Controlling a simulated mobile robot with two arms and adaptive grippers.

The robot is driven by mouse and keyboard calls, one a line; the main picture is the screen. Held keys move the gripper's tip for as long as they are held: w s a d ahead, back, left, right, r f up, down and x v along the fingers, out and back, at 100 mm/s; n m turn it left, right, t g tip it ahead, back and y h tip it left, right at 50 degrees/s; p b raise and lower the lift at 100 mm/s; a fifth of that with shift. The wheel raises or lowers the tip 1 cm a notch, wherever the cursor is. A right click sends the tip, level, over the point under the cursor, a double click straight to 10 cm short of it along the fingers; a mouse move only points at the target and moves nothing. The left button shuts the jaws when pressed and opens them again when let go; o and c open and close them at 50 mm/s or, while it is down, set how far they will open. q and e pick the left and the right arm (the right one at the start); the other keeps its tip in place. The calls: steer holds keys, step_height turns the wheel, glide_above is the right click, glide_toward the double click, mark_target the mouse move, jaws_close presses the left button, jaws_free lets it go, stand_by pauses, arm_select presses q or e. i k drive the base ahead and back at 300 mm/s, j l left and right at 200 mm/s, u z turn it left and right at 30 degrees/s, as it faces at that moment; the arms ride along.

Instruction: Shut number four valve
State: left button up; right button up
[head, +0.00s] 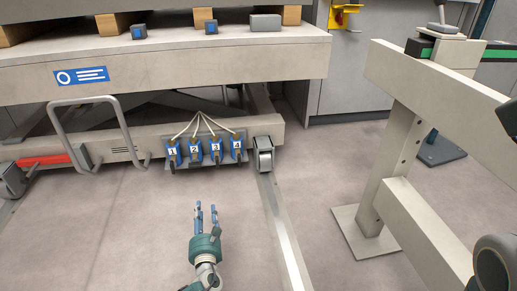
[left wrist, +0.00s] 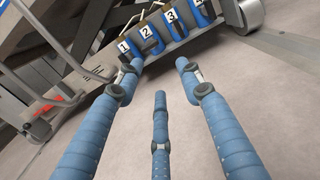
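The number four valve (head: 238,147) is the rightmost in a row of blue valves with white number labels, mounted low on the machine's beam. Its lever position is too small to tell. Valves one (head: 172,153), two (head: 195,152) and three (head: 215,150) sit to its left. In the left wrist view, valve three (left wrist: 174,22) is near the top edge and valve four is only partly in frame. My left gripper (head: 206,208) is below and in front of the row, apart from it, its fingers pointing towards it. In the left wrist view its blue fingers (left wrist: 158,85) are spread and empty.
A caster wheel (head: 264,153) stands just right of the valves. A grey handle frame (head: 90,112) and a red bar (head: 43,161) are to the left. A beige frame (head: 385,175) stands at the right. The floor before the valves is clear.

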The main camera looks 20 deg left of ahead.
mark_target(239, 159)
steer(key=i, duration=0.85)
steer(key=i+j, duration=0.15)
steer(key=j, duration=0.1)
